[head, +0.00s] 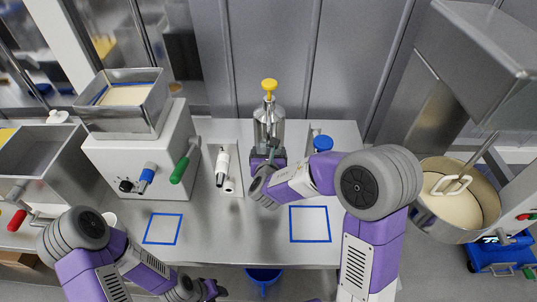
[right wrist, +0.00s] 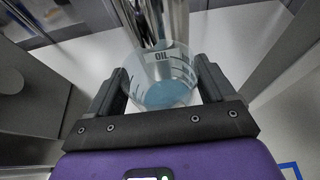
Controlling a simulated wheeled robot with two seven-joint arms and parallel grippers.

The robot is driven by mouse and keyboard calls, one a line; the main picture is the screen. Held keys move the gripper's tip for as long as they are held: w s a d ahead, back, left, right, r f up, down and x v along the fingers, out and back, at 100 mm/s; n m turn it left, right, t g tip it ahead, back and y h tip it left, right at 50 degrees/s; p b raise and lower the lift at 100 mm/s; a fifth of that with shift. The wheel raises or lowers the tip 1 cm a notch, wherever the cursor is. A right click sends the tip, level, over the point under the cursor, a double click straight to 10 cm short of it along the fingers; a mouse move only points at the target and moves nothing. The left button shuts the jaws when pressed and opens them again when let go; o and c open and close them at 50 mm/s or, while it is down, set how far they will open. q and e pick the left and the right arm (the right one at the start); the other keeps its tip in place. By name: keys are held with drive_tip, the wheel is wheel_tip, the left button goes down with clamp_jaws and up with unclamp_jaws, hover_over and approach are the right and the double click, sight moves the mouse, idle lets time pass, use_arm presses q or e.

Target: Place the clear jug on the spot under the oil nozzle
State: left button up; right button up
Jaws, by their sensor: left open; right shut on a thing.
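The clear jug (right wrist: 167,72) has dark measuring marks and a bluish bottom. My right gripper (right wrist: 163,82) is shut on it, one finger on each side. In the head view my right gripper (head: 266,158) is at the foot of a steel dispenser (head: 269,122) with a yellow knob, and largely hides the jug. The dispenser's steel body (right wrist: 163,20) rises just beyond the jug in the wrist view, near the word OIL. I cannot make out the nozzle or the spot under it. My left gripper (head: 208,289) is open and low at the table's front edge.
Two blue-outlined squares, left (head: 163,228) and right (head: 310,224), lie empty on the steel table. A white machine with a hopper (head: 125,105) stands left. A white-handled tool (head: 222,165) lies left of the dispenser, and a blue-capped container (head: 322,143) stands right. A mixer bowl (head: 455,222) is far right.

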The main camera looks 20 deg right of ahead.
drive_tip(key=shift+f, duration=0.15)
drive_tip(key=o, duration=1.9)
drive_tip(key=shift+c, duration=0.2)
drive_tip(key=v, duration=1.2)
drive_tip(key=shift+p, duration=0.45)
drive_tip(key=shift+s, duration=0.1)
